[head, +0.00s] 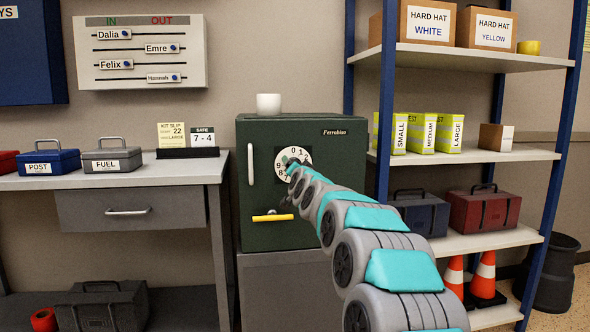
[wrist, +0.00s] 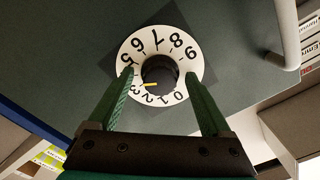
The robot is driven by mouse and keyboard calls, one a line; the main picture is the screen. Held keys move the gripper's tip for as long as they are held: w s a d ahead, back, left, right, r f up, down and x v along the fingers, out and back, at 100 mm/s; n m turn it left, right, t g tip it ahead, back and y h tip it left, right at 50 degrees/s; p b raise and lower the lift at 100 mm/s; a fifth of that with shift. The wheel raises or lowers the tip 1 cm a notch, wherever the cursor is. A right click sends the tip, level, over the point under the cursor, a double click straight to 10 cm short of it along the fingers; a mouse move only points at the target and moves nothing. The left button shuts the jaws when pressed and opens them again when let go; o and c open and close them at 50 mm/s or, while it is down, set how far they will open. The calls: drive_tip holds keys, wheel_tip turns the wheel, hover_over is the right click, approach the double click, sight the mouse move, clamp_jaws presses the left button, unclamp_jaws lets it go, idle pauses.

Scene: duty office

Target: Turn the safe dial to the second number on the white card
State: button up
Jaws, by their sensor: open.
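The white card (head: 203,138) on the desk, in the head view, reads SAFE 7 - 4. The green safe (head: 340,190) has a white numbered dial (head: 305,153) on its door. In the wrist view the dial (wrist: 137,43) appears turned over, with 0 near the bottom; 4 is hidden behind the left finger. A dark knob (wrist: 160,70) is at its middle, with a yellow mark at its lower left, on the side of 2 and 3. My gripper (wrist: 159,76) is open, its green fingers on either side of the knob and apart from it.
The safe has a pale vertical handle (head: 251,164) and a yellow lever (head: 272,218). A white cup (head: 268,104) stands on top. A key slip (head: 172,134) is beside the card on the desk (head: 120,181). A shelf rack (head: 470,59) stands to the right.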

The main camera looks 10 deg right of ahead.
drive_tip(key=shift+s, duration=0.1)
drive_tip(key=s+b, duration=0.1)
drive_tip(key=s, duration=0.6)
drive_tip(key=shift+s, duration=0.3)
drive_tip(key=s+a+f+n+g+y, duration=0.1)
drive_tip(key=s+a+f+n+g, duration=0.15)
drive_tip(key=s+f, duration=0.45)
drive_tip(key=s+a+f+n+g+y, duration=0.1)
drive_tip(key=s+a+f+n+g, duration=0.1)
drive_tip(key=s+f+g, duration=0.5)
drive_tip(key=s+a+f+n+y, duration=0.15)
drive_tip(key=s+f, duration=0.35)
drive_tip(key=s, duration=0.5)
drive_tip(key=s+d+f+g+h, duration=0.1)
drive_tip(key=s+d+f+g, duration=0.1)
drive_tip(key=s, duration=1)
drive_tip(key=s+d+f+n+g+h, duration=0.1)
drive_tip(key=s+f+g, duration=0.4)
drive_tip(key=s, duration=0.7)
drive_tip(key=s+d+f+n+g+h, duration=0.1)
drive_tip(key=s+d+f+g, duration=0.2)
drive_tip(key=s, duration=1)
wheel_tip(320, 180, down, 4)
drive_tip(key=shift+r, duration=0.2)
